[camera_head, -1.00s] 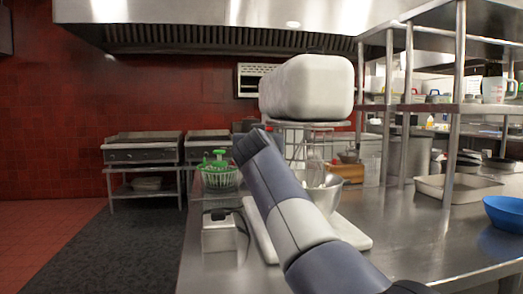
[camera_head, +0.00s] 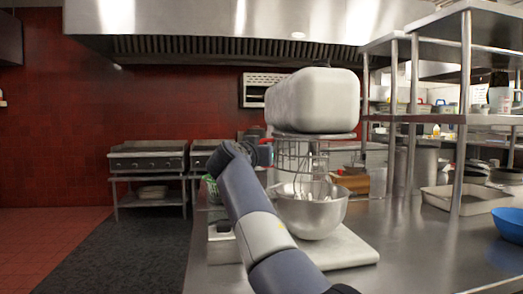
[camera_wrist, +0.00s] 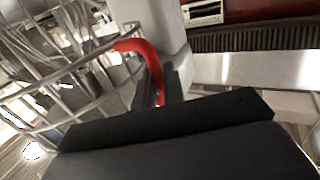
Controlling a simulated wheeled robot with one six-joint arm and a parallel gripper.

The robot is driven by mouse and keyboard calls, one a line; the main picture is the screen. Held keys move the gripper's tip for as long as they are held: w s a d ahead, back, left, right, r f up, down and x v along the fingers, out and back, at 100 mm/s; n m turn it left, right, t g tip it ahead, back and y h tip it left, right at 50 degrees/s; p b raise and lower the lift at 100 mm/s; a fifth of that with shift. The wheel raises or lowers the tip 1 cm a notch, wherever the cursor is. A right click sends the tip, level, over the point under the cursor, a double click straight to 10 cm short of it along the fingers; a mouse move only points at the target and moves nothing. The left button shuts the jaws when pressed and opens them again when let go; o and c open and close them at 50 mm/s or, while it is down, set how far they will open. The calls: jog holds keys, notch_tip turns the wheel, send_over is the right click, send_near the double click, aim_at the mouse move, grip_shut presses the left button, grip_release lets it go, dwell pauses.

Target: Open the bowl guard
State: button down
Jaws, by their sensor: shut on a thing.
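The mixer (camera_head: 312,100) stands on the counter with a pale rounded head. Its wire bowl guard (camera_head: 292,156) hangs below the head, around the whisk (camera_head: 318,186) and above the steel bowl (camera_head: 310,215). In the wrist view, the guard's curved wires (camera_wrist: 80,68) fill the left side. A red handle (camera_wrist: 150,60) projects from the guard. My gripper (camera_wrist: 161,90) is shut on this handle, with its fingers on either side. In the head view, my gripper (camera_head: 260,152) is at the guard's left side, partly hidden by my arm.
The steel counter (camera_head: 410,240) is mostly clear right of the mixer. A shelf post (camera_head: 460,150), a steel tray (camera_head: 465,198) and a blue bowl (camera_head: 509,225) stand farther right. A small metal box (camera_head: 224,244) sits left of the mixer base.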

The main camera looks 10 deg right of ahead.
dwell(0.3)
jog(key=c, duration=1.6)
grip_release()
jog(key=b+v, duration=0.2)
jog(key=v, duration=0.8)
jog(key=shift+s+a, duration=0.2)
jog(key=shift+s, duration=0.15)
jog(key=p+x, duration=0.2)
jog(key=x, duration=0.8)
jog(key=shift+w+d, duration=0.25)
jog(key=shift+w, duration=0.1)
